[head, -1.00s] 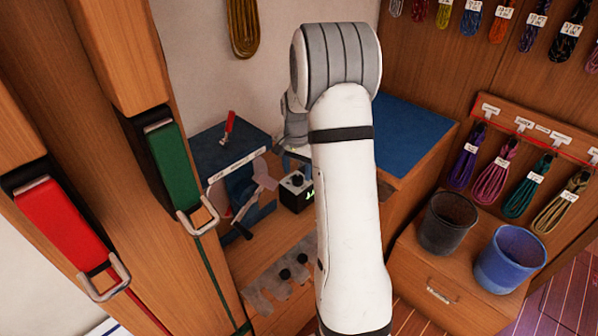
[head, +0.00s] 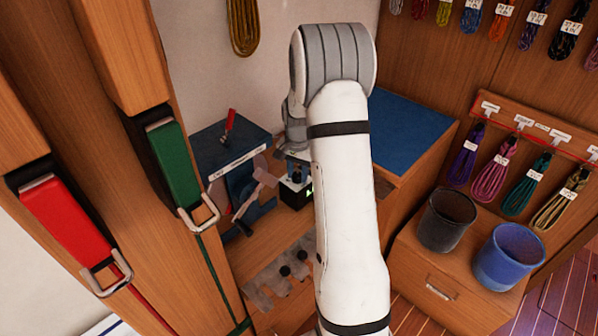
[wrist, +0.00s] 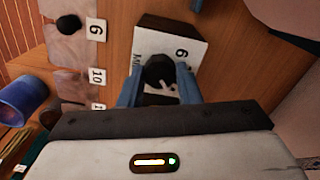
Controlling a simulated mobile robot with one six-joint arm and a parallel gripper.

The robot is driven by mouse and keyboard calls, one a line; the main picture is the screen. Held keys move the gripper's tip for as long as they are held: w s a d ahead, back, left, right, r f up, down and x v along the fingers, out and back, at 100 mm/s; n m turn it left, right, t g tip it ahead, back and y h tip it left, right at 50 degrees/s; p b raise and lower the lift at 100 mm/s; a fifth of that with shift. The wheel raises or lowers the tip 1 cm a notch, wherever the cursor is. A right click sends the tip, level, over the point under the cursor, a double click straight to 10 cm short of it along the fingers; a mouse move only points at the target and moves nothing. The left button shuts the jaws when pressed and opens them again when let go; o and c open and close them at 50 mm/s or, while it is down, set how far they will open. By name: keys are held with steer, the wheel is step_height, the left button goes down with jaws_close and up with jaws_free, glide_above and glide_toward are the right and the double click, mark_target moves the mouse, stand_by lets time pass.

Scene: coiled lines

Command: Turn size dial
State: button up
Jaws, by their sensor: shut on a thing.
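The size dial is a black round knob (wrist: 160,71) on a small box with a white face (wrist: 176,44), marked with a "6" in the wrist view. My gripper (wrist: 160,82) is shut on the knob, with a blue finger on either side of it. My arm hides part of the box there, and the fingers are hard to make out.
A blue machine with a red lever (head: 229,122) stands left of the dial box. A grey notched plate (head: 280,272) with black knobs lies in front. A black bucket (head: 446,222) and a blue bucket (head: 509,257) stand at the right. Coiled lines hang behind them.

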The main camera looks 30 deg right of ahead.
steer(key=shift+d, duration=0.1)
steer(key=shift+c, duration=0.2)
steer(key=shift+w+n+b, duration=0.1)
steer(key=shift+n+b, duration=0.2)
steer(key=shift+n, duration=0.1)
steer(key=n+b, duration=0.2)
steer(key=n, duration=0.1)
steer(key=shift+n, duration=0.4)
steer(key=n+b, duration=0.2)
steer(key=n, duration=0.3)
steer(key=n+b, duration=0.1)
steer(key=n, duration=0.4)
steer(key=shift+r+n+b, duration=0.1)
steer(key=shift+n+b, duration=0.3)
steer(key=n, duration=0.4)
steer(key=shift+b, duration=0.4)
steer(key=shift+r+n, duration=0.1)
steer(key=shift+n, duration=0.3)
